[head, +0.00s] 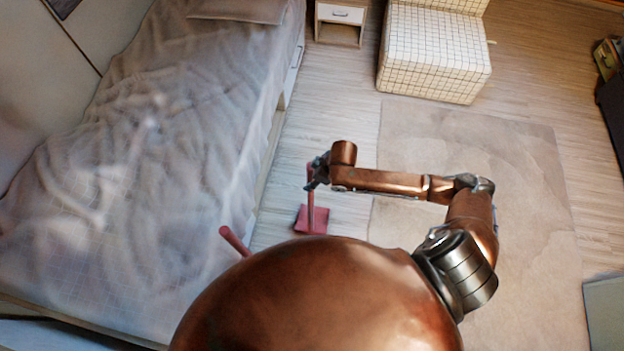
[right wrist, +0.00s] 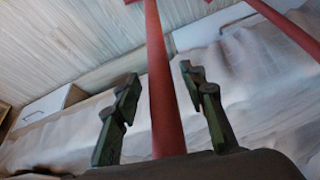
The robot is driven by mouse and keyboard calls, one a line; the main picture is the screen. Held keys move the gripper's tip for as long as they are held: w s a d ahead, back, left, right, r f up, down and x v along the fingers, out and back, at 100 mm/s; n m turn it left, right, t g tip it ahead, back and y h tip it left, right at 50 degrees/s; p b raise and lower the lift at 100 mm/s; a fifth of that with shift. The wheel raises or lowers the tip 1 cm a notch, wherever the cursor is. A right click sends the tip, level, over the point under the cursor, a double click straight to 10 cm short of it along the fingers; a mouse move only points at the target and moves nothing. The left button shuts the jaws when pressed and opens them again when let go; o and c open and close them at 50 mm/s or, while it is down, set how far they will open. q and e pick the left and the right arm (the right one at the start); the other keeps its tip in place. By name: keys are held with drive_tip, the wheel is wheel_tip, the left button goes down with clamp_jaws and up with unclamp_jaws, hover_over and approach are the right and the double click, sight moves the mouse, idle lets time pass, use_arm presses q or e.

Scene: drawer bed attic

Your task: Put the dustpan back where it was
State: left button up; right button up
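The dustpan (head: 312,219) is pinkish red with a long upright handle, on the wood floor beside the bed. My right gripper (head: 315,174) is around the upper part of this handle. In the right wrist view a red handle (right wrist: 162,85) runs between the two dark green fingers of the right gripper (right wrist: 165,97). The fingers are open, with a gap showing on each side of the handle. My left gripper is not in view.
A second red pole (head: 234,240) stands near the bed edge, partly hidden by my own body; a red pole also shows in the right wrist view (right wrist: 285,27). The bed (head: 150,150) fills the left. A checked chair (head: 435,52), nightstand (head: 341,22) and rug (head: 480,150) lie beyond.

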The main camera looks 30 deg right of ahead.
drive_tip(key=shift+r, duration=0.1)
drive_tip(key=p+v, duration=0.3)
drive_tip(key=v, duration=0.9)
